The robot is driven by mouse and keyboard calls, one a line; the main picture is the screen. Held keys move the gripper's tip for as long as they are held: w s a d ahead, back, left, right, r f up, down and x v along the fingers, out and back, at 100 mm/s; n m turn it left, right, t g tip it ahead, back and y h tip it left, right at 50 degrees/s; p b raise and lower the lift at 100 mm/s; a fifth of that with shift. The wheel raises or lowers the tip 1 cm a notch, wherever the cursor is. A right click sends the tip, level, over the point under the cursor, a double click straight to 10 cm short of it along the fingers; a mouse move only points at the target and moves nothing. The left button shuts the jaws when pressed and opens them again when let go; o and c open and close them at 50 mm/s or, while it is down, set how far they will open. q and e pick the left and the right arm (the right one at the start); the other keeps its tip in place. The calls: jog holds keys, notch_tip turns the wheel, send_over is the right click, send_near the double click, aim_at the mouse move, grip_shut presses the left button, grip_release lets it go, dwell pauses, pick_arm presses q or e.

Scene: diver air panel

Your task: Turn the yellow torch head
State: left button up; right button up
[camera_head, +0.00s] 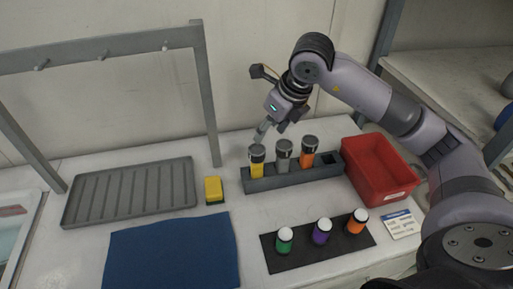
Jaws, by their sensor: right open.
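The yellow torch (257,168) stands upright in the left hole of a grey rack (283,178), its dark-rimmed head (257,152) on top. A grey torch (284,156) and an orange torch (308,156) stand to its right in the same rack. My right gripper (262,132) is open, just above and slightly right of the yellow torch head, pointing down. From this angle I cannot tell whether a fingertip touches the head. My left gripper is not in view.
A red bin (378,190) stands right of the rack. A black mat (290,257) with several capped bottles lies in front. A yellow sponge (213,188), a ribbed grey tray (130,190) and a blue cloth (170,253) are to the left. A grey frame with pegs (110,45) rises behind.

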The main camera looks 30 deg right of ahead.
aim_at(257, 149)
jog(key=p+x, duration=0.2)
jog(key=x, duration=0.8)
jog(key=shift+a, duration=0.1)
jog(key=shift+x, duration=0.75)
jog(key=shift+c, duration=0.3)
jog(key=c, duration=0.8)
